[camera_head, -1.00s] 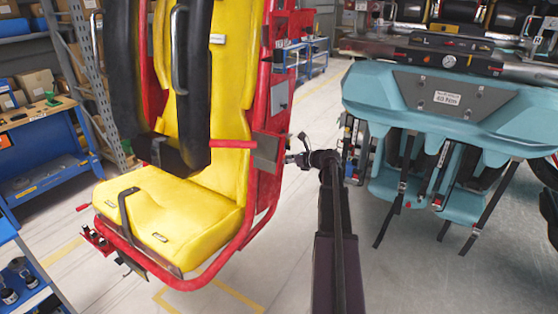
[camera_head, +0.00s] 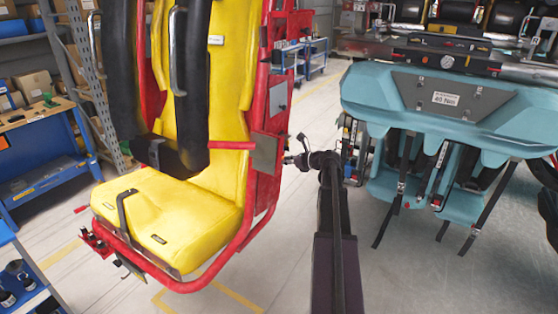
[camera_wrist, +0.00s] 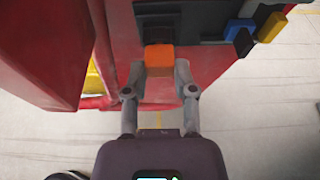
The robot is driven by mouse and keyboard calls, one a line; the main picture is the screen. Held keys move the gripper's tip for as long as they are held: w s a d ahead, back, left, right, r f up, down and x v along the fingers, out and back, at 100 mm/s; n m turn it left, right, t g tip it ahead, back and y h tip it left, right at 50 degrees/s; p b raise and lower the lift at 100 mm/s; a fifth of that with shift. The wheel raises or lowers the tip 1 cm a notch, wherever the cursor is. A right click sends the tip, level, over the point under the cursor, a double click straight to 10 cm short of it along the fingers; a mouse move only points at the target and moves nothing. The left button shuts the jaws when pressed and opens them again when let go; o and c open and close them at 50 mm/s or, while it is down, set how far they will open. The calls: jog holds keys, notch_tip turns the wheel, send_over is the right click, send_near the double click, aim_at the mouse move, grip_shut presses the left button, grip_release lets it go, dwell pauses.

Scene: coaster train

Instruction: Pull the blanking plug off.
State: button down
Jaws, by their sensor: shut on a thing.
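The blanking plug appears to be the orange block (camera_wrist: 159,58) in the wrist view, at a dark square fitting (camera_wrist: 158,32) on the red seat frame. My gripper (camera_wrist: 159,70) is shut on the orange block, with one finger on each side. I cannot tell whether there is a gap between block and fitting. In the head view my gripper (camera_head: 288,160) is at the right side of the red frame (camera_head: 262,180) of the yellow seat (camera_head: 170,218). The plug cannot be made out there.
Blue (camera_wrist: 238,28) and orange-yellow (camera_wrist: 271,27) parts sit on a dark panel right of the plug in the wrist view. A teal train car (camera_head: 440,110) with hanging straps stands to the right. A blue workbench (camera_head: 45,160) is at the left. Floor shows between seat and car.

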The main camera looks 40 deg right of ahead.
jog(key=shift+s, duration=0.25)
jog(key=shift+s+d, duration=0.35)
jog(key=shift+s, duration=0.25)
jog(key=shift+s+d, duration=0.15)
jog(key=shift+s, duration=0.25)
jog(key=shift+s+d, duration=0.15)
jog(key=shift+s, duration=0.2)
jog(key=shift+s+d, duration=0.3)
jog(key=shift+s, duration=0.4)
dwell(0.4)
